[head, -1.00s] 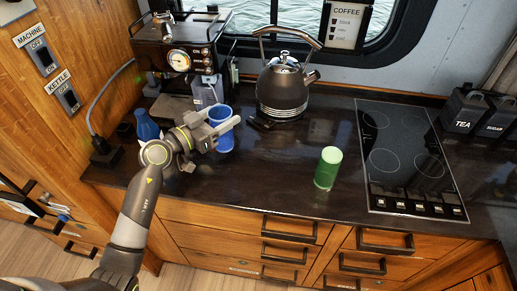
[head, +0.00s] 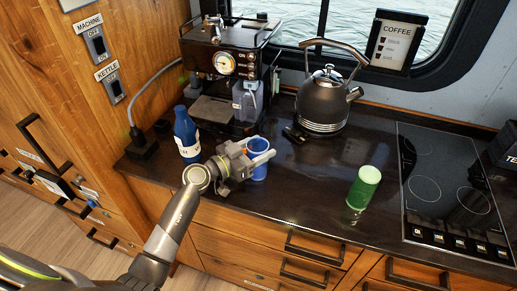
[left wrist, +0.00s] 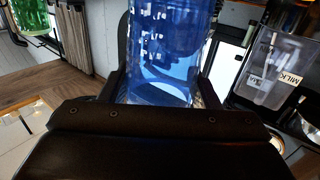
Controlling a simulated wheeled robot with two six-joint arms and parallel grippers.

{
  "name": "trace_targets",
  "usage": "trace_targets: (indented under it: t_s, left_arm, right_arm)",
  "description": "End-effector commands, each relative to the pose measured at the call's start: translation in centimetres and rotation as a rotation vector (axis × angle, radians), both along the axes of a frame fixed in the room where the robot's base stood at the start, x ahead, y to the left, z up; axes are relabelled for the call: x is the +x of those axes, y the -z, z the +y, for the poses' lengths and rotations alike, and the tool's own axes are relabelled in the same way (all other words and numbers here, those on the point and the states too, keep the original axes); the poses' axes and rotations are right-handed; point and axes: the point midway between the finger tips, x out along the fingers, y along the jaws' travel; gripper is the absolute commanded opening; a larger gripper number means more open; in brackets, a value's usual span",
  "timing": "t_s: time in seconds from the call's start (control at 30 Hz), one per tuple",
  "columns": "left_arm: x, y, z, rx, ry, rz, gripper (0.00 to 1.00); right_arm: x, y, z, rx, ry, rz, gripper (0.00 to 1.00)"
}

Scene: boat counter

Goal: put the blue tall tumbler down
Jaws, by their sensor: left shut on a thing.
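The blue tall tumbler (head: 258,150) is upright between the fingers of my left gripper (head: 262,160), over the counter in front of the coffee machine. In the left wrist view the see-through blue tumbler (left wrist: 170,50) fills the middle, with a dark finger on each side. My left gripper is shut on it. The fingers hide part of it in the head view, and I cannot tell whether its base touches the counter. My right gripper is not in view.
A blue bottle (head: 187,133) stands left of the tumbler. The coffee machine (head: 225,65) and kettle (head: 325,98) stand behind. A green tumbler (head: 363,188) stands at the right, before the cooktop (head: 445,190). Dark counter (head: 310,185) lies clear between the two tumblers.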

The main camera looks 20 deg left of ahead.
Motion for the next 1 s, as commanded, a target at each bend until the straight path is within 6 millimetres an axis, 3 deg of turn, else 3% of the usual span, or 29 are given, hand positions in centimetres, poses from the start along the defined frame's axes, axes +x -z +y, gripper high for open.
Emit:
trace_targets:
  t_s: [0.13, 0.17, 0.3, 0.67, 1.0]
  left_arm:
    - [0.0, 0.2, 0.0, -0.001, 0.000, 0.000, 0.26]
    - [0.0, 0.2, 0.0, -0.001, 0.000, 0.001, 0.60]
    - [0.0, 0.2, 0.0, -0.001, 0.001, 0.001, 0.78]
    - [0.0, -0.1, 0.0, 0.001, 0.001, -0.002, 0.78]
    - [-5.4, 0.1, 4.0, 0.005, 0.001, 0.003, 0.78]
  right_arm:
    - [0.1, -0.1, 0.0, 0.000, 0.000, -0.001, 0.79]
    - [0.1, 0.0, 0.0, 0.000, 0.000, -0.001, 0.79]
    - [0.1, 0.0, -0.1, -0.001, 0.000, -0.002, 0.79]
    - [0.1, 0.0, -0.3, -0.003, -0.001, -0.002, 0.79]
    - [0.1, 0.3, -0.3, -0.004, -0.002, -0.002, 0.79]
